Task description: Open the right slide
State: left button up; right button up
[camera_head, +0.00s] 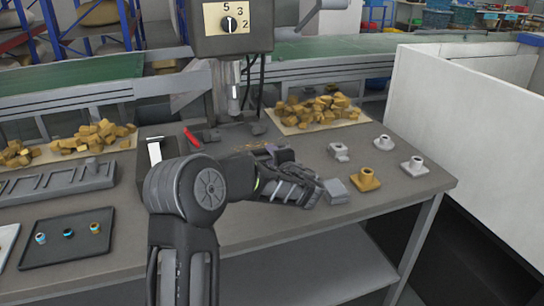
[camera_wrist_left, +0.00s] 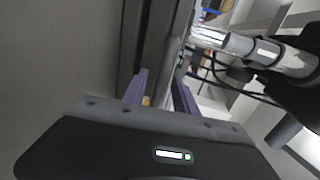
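My left gripper (camera_head: 318,188) reaches to the right, low over the grey table, its tip beside a small light-grey block (camera_head: 337,192). I cannot tell whether they touch. In the left wrist view its two purplish fingers (camera_wrist_left: 160,92) stand apart, with a dark upright bar beyond the gap and no clearly held thing between them. A machine with a numbered dial (camera_head: 230,20) hangs over the table's back edge. I cannot identify a right slide with certainty; my forearm and gripper hide part of the table. My right gripper is not in view.
A brass-coloured fitting (camera_head: 366,180) and grey fittings (camera_head: 415,167) stand on the table (camera_head: 300,225) at right. Piles of yellow-brown pieces (camera_head: 318,109) lie at the back. A black tray (camera_head: 67,256) is at left. A white partition (camera_head: 475,130) borders the right side.

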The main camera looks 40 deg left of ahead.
pick_arm(q)
jog(key=shift+c, duration=0.5)
grip_shut()
dwell(0.8)
